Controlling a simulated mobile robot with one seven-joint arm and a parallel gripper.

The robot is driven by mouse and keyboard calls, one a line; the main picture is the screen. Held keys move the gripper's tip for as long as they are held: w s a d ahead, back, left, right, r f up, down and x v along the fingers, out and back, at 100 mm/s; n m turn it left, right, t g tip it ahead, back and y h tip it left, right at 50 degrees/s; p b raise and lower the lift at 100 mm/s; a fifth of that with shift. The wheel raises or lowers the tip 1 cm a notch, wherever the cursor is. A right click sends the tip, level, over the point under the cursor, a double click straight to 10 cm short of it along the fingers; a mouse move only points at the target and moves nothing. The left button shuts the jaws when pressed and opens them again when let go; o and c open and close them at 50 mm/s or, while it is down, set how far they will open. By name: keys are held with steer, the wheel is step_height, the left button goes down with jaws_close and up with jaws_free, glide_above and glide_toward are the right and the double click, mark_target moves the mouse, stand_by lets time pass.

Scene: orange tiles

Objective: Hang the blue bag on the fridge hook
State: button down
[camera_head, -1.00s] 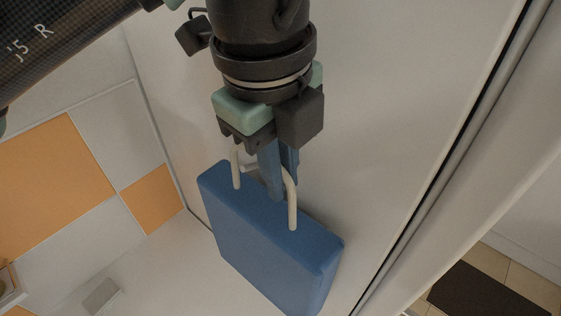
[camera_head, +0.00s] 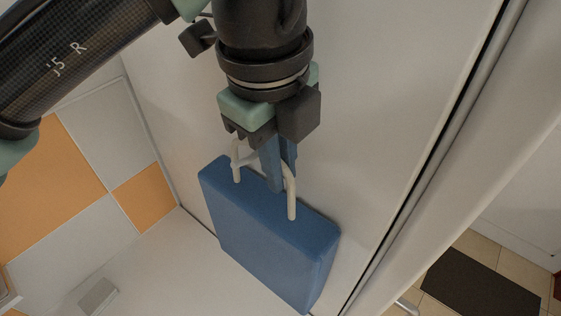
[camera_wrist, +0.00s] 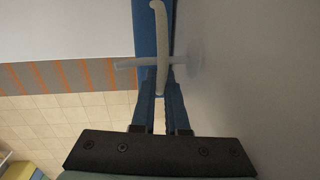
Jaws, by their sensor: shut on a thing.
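The blue bag (camera_head: 265,235) hangs below my gripper (camera_head: 278,182), close to the white fridge panel (camera_head: 400,90). Its white loop handle (camera_head: 291,200) rises from the top. My gripper's blue fingers are shut on this handle; they also show in the wrist view (camera_wrist: 159,108). There, the handle (camera_wrist: 160,45) runs upright in front of the bag (camera_wrist: 145,30). A pale rod with a round base on the panel, the hook (camera_wrist: 128,64), crosses the handle in the picture. I cannot tell whether the handle is over it or touching it.
An orange and white tiled wall (camera_head: 50,210) lies at the left. The panel's edge with a dark seam (camera_head: 430,170) runs along the right. A dark mat (camera_head: 480,283) lies on the floor at the lower right.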

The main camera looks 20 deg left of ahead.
steer(key=c, duration=0.8)
jaws_free()
steer(key=shift+c, duration=0.2)
steer(key=shift+r, duration=0.1)
step_height(320, 180, up, 13)
steer(key=s+p, duration=0.1)
steer(key=p, duration=0.9)
steer(key=shift+s+a+p, duration=0.3)
